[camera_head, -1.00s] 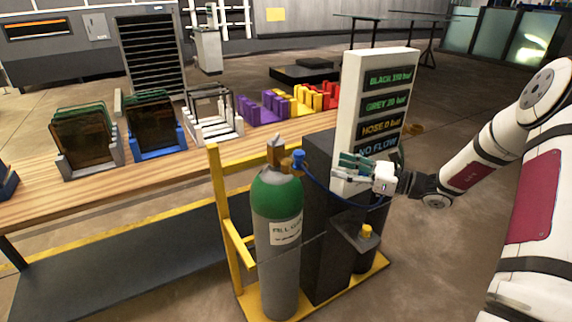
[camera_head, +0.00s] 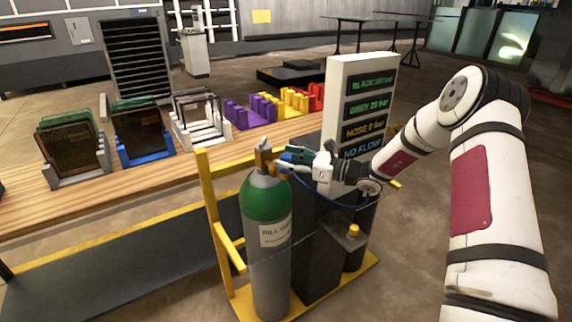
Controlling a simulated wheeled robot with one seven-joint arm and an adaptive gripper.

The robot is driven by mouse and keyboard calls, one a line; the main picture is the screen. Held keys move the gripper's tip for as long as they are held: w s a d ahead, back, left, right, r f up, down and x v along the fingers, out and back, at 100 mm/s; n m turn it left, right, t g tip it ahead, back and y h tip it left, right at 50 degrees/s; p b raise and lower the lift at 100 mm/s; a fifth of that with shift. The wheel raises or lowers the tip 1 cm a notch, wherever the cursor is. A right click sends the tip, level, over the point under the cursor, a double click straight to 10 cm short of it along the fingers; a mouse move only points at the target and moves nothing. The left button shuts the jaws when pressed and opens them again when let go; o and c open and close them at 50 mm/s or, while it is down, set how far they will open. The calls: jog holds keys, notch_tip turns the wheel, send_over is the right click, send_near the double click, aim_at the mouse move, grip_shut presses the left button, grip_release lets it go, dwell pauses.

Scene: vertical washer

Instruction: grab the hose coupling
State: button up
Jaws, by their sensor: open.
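The hose coupling, a small blue piece (camera_head: 283,167), sits at the valve on top of the green and grey gas cylinder (camera_head: 268,200). A dark blue hose (camera_head: 330,203) runs from it to the right. My gripper (camera_head: 288,157), with dark teal fingers, is open and reaches in from the right, level with the valve. Its fingertips are right at the coupling and partly cover it. I cannot tell whether they touch it.
The cylinder stands in a yellow-framed cart (camera_head: 209,215) beside a dark box (camera_head: 312,262). A white display panel (camera_head: 345,68) rises behind my gripper and reads "NO FLOW". A wooden bench (camera_head: 60,205) with coloured racks lies behind.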

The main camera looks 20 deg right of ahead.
jog(key=shift+w+a, duration=0.4)
grip_shut()
